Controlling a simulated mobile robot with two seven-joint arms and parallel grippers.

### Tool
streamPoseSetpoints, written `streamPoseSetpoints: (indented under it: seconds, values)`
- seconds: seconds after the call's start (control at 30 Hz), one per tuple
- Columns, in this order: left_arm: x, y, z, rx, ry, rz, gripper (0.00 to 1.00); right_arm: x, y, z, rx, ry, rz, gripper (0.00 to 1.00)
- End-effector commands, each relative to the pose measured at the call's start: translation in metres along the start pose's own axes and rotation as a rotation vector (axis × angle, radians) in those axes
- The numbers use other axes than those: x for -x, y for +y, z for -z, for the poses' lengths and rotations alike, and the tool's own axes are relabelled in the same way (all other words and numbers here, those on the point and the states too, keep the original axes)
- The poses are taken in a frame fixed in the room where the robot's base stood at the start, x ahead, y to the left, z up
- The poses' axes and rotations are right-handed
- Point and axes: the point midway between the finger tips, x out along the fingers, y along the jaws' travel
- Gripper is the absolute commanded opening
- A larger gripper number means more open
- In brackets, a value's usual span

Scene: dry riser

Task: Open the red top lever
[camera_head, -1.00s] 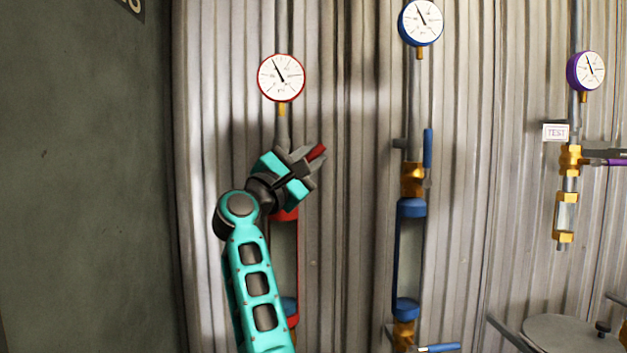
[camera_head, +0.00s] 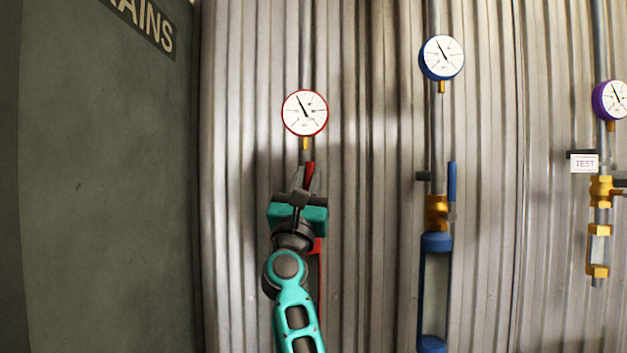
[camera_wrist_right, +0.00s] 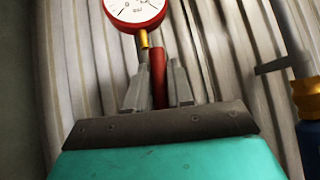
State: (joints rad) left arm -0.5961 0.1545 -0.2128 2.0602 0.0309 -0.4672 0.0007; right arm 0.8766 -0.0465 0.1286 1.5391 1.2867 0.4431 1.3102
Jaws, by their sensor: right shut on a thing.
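The red top lever (camera_head: 309,172) stands upright below the red-rimmed gauge (camera_head: 305,113), its tip showing above my gripper. My right gripper (camera_head: 304,182) comes up from below and is shut on the lever. In the right wrist view the red lever (camera_wrist_right: 158,76) stands between the two grey fingers of the gripper (camera_wrist_right: 158,90), just right of the brass gauge stem. The valve body behind the lever is hidden by my gripper and arm. My left gripper is not in view.
To the right, a blue lever (camera_head: 452,182) stands upright on a brass valve (camera_head: 437,212) under a blue gauge (camera_head: 441,58). Further right are a purple gauge (camera_head: 611,99) and a TEST sign (camera_head: 585,163). A dark green panel (camera_head: 100,200) is at left.

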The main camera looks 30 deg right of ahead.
Motion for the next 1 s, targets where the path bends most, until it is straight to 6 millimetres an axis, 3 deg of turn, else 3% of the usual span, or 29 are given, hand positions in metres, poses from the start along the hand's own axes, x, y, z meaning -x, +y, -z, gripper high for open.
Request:
streamPoseSetpoints:
  seconds: [0.57,0.6,0.8,1.0]
  values:
    - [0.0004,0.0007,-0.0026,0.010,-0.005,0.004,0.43,-0.0002,0.0026,-0.0014,0.021,-0.009,-0.025,0.00]
    - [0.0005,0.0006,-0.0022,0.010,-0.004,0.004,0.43,-0.0003,0.0026,-0.0015,0.021,-0.009,-0.025,0.24]
    - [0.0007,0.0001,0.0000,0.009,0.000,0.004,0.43,-0.0001,0.0024,-0.0010,0.021,-0.008,-0.024,0.42]
    - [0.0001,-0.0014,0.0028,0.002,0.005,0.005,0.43,0.0003,0.0023,-0.0006,0.022,-0.007,-0.023,0.42]
